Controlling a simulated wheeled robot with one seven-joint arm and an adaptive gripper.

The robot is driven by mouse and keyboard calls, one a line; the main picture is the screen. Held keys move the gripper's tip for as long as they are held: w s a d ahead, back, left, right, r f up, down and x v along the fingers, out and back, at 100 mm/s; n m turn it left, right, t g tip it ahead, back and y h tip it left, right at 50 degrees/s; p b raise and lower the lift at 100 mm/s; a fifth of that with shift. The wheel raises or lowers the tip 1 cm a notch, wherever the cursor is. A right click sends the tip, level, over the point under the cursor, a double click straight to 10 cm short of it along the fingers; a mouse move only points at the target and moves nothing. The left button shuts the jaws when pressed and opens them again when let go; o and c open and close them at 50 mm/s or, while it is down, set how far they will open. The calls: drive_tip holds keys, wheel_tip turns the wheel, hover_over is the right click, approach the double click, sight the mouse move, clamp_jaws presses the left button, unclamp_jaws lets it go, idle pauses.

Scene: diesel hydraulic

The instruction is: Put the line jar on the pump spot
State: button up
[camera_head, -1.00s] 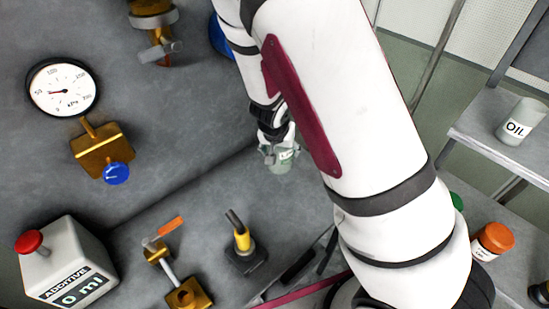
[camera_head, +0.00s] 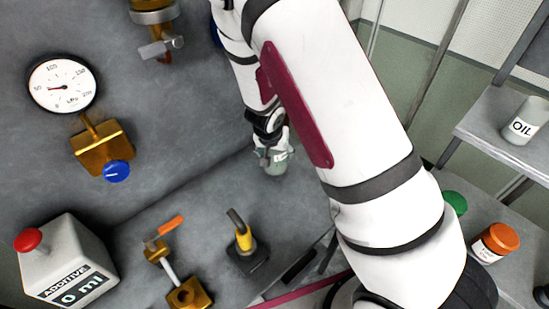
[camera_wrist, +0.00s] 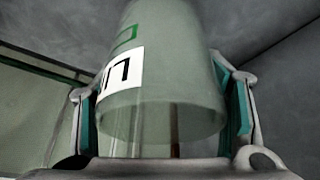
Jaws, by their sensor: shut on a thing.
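A translucent greenish jar with a white label, partly readable, is the line jar; it fills the wrist view (camera_wrist: 165,75). My gripper (camera_head: 270,150) has its teal-padded fingers on both sides of the jar. In the head view the small jar (camera_head: 276,166) hangs below my gripper, in front of the grey panel and bench. Most of the jar's label is hidden there. I cannot make out a marked pump spot.
An OIL jar (camera_head: 525,122) and an orange-capped jar (camera_head: 495,242) sit on right-hand shelves.

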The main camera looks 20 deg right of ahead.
wheel_tip(320, 180, down, 3)
drive_tip(key=shift+d+r+b, duration=0.1)
drive_tip(key=shift+r+b, duration=0.05)
drive_tip(key=shift+b, duration=0.3)
drive_tip(key=shift+w+f, duration=0.2)
drive_tip(key=shift+f, duration=0.1)
drive_tip(key=o, duration=1.4)
drive_tip(key=shift+c, duration=0.2)
